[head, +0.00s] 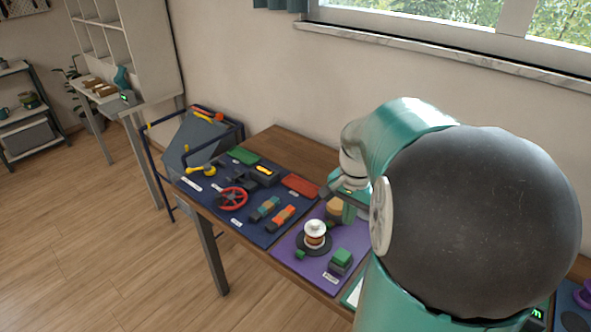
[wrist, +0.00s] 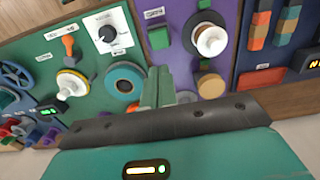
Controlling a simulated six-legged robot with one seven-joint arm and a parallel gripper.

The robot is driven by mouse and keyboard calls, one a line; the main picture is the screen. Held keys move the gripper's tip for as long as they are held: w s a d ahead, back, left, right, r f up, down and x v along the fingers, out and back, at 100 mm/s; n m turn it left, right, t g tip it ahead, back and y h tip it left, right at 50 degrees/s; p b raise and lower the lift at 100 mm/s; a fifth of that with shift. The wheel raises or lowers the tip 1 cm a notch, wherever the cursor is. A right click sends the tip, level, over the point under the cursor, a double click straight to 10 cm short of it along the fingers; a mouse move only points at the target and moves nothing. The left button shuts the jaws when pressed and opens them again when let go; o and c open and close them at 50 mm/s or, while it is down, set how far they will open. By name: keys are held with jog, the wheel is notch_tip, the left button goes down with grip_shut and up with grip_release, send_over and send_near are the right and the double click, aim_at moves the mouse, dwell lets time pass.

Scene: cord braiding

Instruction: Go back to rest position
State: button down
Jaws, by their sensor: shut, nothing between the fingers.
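My gripper (wrist: 157,82) is shut and empty in the wrist view, its green fingers together over the seam between the green mat (wrist: 150,18) and the purple mat (wrist: 180,62). A teal ring (wrist: 113,79) lies just left of the fingers. A wooden round piece (wrist: 211,86) lies to their right. A white-topped spool (wrist: 211,40) and a green block (wrist: 158,38) sit on the purple mat. The spool (head: 315,231) and green block (head: 341,257) stand left of the arm.
The navy mat (head: 205,208) holds a red wheel (head: 233,197) and colored blocks (head: 281,218). Wall and window stand behind the table; floor is clear at left.

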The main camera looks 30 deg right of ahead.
jog(key=s+a+r+n+t, duration=0.2)
jog(key=a+r+n, duration=0.1)
jog(key=a, duration=0.5)
jog(key=s+a+r+n+t, duration=0.1)
jog(key=s+a+r+n, duration=0.1)
jog(key=a+n, duration=0.4)
jog(key=s+a+r+n+t, duration=0.2)
jog(key=a+r+n, duration=0.2)
jog(key=a, duration=0.6)
jog(key=shift+n+t, duration=0.3)
jog(key=shift+n, duration=0.2)
jog(key=shift+d, duration=0.2)
